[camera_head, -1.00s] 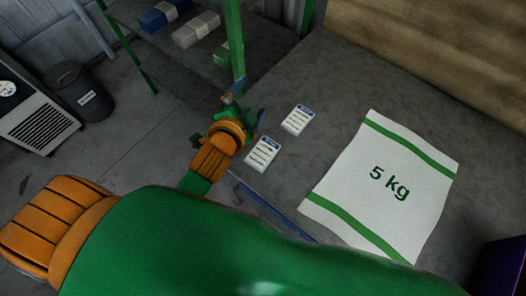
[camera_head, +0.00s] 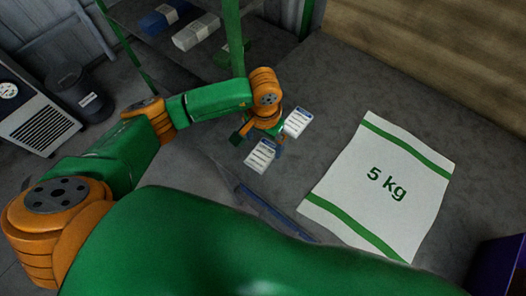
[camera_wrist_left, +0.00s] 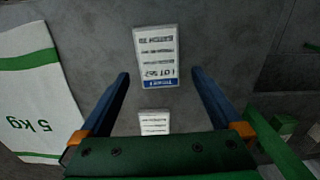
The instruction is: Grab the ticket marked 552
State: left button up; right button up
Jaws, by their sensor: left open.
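Two white tickets with blue headers and printed lines lie on the grey table. The nearer ticket (camera_head: 262,156) is also in the left wrist view (camera_wrist_left: 157,55), upside down, just ahead of and between the finger lines; its lot line seems to read 552, but the print is blurred. The farther ticket (camera_head: 298,122) shows in the wrist view (camera_wrist_left: 154,122) close to the palm, partly hidden by it; its number is unreadable. My left gripper (camera_wrist_left: 160,74) is open and empty above the tickets, fingers pointing down towards the table. My right gripper is not in view.
A white sack marked 5 kg (camera_head: 386,185) lies flat right of the tickets. A green post (camera_head: 234,40) stands behind my left arm, by a shelf with wrapped bundles (camera_head: 196,32). A dark bin (camera_head: 82,95) stands on the floor. The table beyond the tickets is clear.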

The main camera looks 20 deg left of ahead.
aim_at(264, 152)
pick_arm(q)
notch_tip(264, 152, down, 4)
jog(key=shift+f+p, duration=0.1)
jog(key=shift+p, duration=0.2)
jog(key=c, duration=1.3)
jog(key=shift+r, duration=0.2)
